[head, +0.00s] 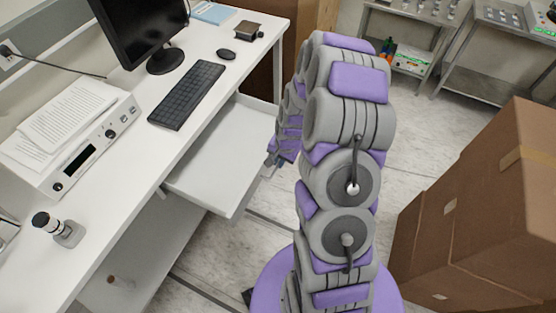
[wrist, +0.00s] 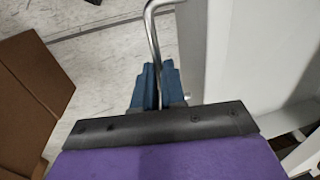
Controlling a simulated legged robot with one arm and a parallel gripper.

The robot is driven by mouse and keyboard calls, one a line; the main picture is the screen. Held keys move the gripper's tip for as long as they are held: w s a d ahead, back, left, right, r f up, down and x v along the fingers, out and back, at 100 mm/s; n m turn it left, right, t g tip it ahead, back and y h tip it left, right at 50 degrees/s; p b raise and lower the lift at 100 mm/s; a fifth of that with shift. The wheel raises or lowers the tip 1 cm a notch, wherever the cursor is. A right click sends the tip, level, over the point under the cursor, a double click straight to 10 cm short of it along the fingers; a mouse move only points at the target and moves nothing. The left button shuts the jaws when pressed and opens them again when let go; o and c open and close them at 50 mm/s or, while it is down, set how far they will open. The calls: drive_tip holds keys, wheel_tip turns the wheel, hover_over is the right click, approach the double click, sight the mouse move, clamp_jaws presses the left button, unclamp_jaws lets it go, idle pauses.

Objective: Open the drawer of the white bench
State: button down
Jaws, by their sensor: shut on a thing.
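The white bench (head: 185,60) runs along the left of the head view. Its drawer (head: 215,155) is pulled out under the bench top, and the part I see inside is empty. In the wrist view the white drawer (wrist: 245,50) is at the right, with a bent metal bar handle (wrist: 151,30) beside it. My gripper's blue fingers (wrist: 158,88) are shut around the handle bar. In the head view my gripper (head: 270,163) is at the drawer's front edge, mostly hidden by my arm.
A keyboard (head: 187,95), monitor (head: 140,28), mouse (head: 226,54) and white instrument (head: 85,150) stand on the bench. A tall cardboard box (head: 490,200) stands at the right, with floor (head: 405,145) between it and my arm. Metal shelving (head: 440,50) is behind.

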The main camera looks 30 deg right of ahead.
drive_tip(key=c, duration=1.2)
unclamp_jaws()
drive_tip(key=shift+d, duration=0.3)
drive_tip(key=shift+a, duration=0.1)
wheel_tip(320, 180, up, 17)
drive_tip(key=s+d+p, duration=0.2)
drive_tip(key=shift+s, duration=0.25)
drive_tip(key=shift+d, duration=0.1)
